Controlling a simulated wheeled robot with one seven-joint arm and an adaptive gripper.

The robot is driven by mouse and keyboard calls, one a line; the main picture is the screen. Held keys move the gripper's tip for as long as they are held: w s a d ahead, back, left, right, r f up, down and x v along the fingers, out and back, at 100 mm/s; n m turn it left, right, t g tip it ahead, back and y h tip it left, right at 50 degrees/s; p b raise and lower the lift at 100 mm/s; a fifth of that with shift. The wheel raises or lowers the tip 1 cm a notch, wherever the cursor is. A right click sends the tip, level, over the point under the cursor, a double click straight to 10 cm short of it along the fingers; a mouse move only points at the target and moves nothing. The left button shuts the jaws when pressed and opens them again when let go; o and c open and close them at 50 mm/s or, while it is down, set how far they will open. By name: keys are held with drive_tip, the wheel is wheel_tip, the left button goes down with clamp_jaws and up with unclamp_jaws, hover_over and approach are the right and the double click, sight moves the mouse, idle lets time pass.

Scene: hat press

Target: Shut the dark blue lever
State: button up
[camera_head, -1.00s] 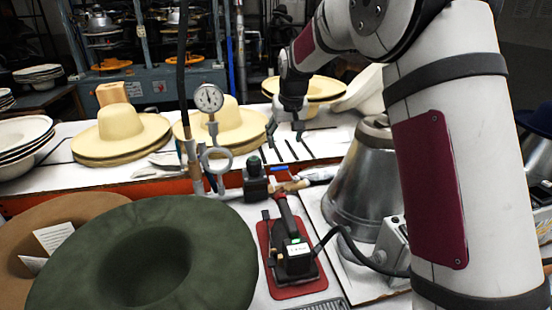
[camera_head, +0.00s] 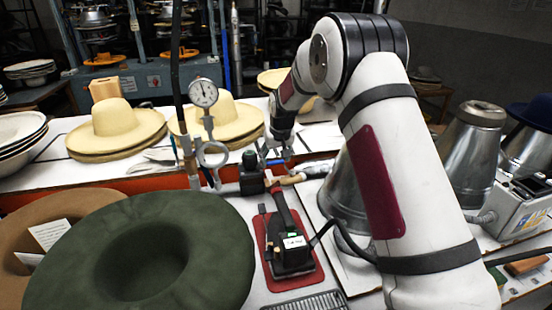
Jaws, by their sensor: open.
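The dark blue lever (camera_head: 275,163) is a small bar on the valve fitting behind the iron, beside a black block with a dark green knob (camera_head: 250,158). It is small and partly hidden by my gripper, so its exact angle is hard to tell. My gripper (camera_head: 275,158) is open and points down, with its fingertips close to the lever in the picture. I cannot tell whether they touch it. A wooden-coloured handle (camera_head: 292,180) lies just in front of the fitting.
A pressure gauge (camera_head: 203,93) on a pipe stands left of the fitting. A black iron (camera_head: 290,248) rests on a red pad in front. A dark green hat (camera_head: 145,255) fills the front left. Metal cones (camera_head: 471,150) stand at the right.

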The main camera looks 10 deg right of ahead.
drive_tip(key=shift+f, duration=0.1)
drive_tip(key=c, duration=1.4)
drive_tip(key=shift+s, duration=0.1)
drive_tip(key=s+n+y, duration=0.1)
drive_tip(key=n, duration=0.1)
drive_tip(key=s+d+n+y, duration=0.1)
drive_tip(key=n, duration=0.2)
drive_tip(key=shift+s+d+g+b, duration=0.15)
drive_tip(key=shift+s+g+b, duration=0.05)
drive_tip(key=shift+g+b, duration=0.15)
drive_tip(key=shift+s+d+n+g+y+b, duration=0.4)
drive_tip(key=shift+d+n+g+b, duration=0.5)
drive_tip(key=shift+n, duration=1.25)
drive_tip(key=shift+s+d+n+g+y+b, duration=0.4)
drive_tip(key=shift+d+n+b, duration=0.5)
drive_tip(key=shift+n, duration=1.3)
drive_tip(key=shift+s+d+n+g+y+b, duration=0.55)
drive_tip(key=shift+d+n, duration=0.6)
drive_tip(key=shift+n, duration=1)
drive_tip(key=shift+w, duration=0.1)
